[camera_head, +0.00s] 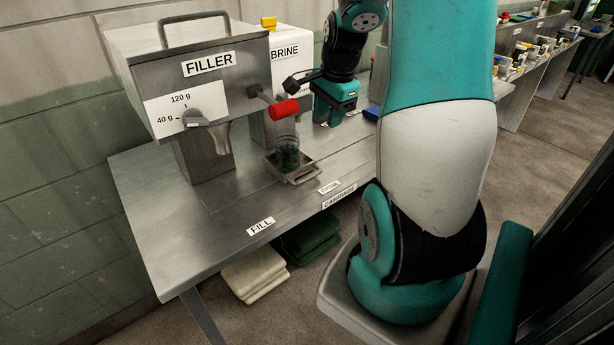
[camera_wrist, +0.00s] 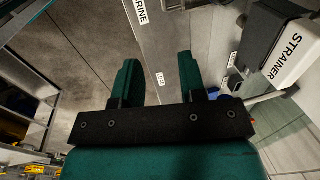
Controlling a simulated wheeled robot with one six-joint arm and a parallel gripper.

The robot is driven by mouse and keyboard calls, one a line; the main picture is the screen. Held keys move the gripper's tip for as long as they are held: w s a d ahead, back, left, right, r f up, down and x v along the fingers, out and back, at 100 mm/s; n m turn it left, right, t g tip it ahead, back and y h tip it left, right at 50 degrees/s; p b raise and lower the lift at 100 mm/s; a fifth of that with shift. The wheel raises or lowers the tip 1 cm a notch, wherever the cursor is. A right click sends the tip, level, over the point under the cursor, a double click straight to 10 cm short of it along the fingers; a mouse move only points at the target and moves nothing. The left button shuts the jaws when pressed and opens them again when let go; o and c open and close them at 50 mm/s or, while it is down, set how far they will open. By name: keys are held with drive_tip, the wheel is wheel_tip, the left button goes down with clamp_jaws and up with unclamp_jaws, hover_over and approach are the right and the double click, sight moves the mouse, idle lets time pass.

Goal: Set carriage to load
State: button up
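The carriage (camera_head: 302,172) is a small metal tray on the steel bench, in front of the BRINE machine and behind a small bench label (camera_head: 329,187). A clear jar (camera_head: 288,155) with green contents stands upright on it. In the wrist view, a metal piece at the top edge (camera_wrist: 175,4) may be part of the carriage. My gripper (camera_head: 333,112) is right of the carriage, apart from it, above the bench. In the wrist view my gripper (camera_wrist: 160,80) is open, with nothing between its fingers; a small blurred label (camera_wrist: 160,78) on the bench shows in the gap.
The FILLER machine (camera_head: 195,90), with a red-tipped lever (camera_head: 284,109), stands left; the BRINE machine (camera_head: 290,45) stands behind the carriage. The FILL label (camera_head: 261,226) marks the bench's left front. A STRAINER box (camera_wrist: 295,52) shows in the wrist view. Folded cloths (camera_head: 255,272) lie under the bench.

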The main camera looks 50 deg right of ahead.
sight(313, 174)
drive_tip(key=w+f, duration=0.1)
drive_tip(key=f, duration=0.5)
drive_tip(key=w+f, duration=0.1)
drive_tip(key=f, duration=0.5)
drive_tip(key=w+f, duration=0.2)
drive_tip(key=f, duration=0.4)
drive_tip(key=shift+d+f+p, duration=0.3)
drive_tip(key=shift+f+p, duration=0.05)
drive_tip(key=shift+f, duration=0.05)
clamp_jaws()
